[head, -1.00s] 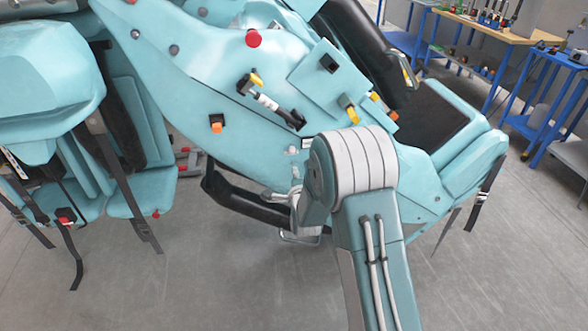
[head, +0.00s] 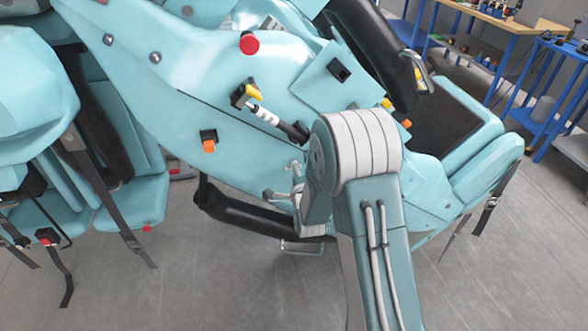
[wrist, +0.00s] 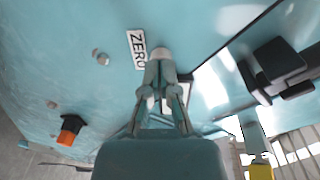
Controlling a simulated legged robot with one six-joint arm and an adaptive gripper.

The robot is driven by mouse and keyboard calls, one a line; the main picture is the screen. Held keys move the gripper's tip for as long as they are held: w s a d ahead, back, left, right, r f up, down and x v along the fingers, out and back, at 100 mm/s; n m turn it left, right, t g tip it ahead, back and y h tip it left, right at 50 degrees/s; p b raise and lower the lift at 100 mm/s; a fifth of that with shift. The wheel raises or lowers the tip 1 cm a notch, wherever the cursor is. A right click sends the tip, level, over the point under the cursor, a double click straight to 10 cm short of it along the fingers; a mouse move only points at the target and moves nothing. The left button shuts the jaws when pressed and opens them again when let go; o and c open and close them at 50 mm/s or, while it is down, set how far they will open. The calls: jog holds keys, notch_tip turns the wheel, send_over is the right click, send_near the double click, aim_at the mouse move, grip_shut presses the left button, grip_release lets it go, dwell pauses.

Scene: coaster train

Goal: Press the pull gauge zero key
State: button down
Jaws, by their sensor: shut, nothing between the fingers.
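The white ZERO label (wrist: 137,49) is on the turquoise car side (wrist: 110,25) in the wrist view, just left of my fingertips. My gripper (wrist: 160,76) is shut and empty, with its tips pointing at the panel beside the label. A pale rounded piece (wrist: 160,54) shows right at the tips; I cannot tell whether it is the zero key or part of a finger. Contact with the panel cannot be made out. In the head view my forearm hides the label and most of the gripper.
An orange button in a black holder (wrist: 70,130) is at lower left in the wrist view. A black bracket (wrist: 280,70) stands out at the right. In the head view a black bar (head: 265,218) runs below, and workbenches (head: 490,25) stand at the back right.

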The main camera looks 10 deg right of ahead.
jog(key=shift+w+r, duration=0.15)
jog(key=shift+w, duration=0.45)
jog(key=shift+a, duration=0.1)
dwell(0.3)
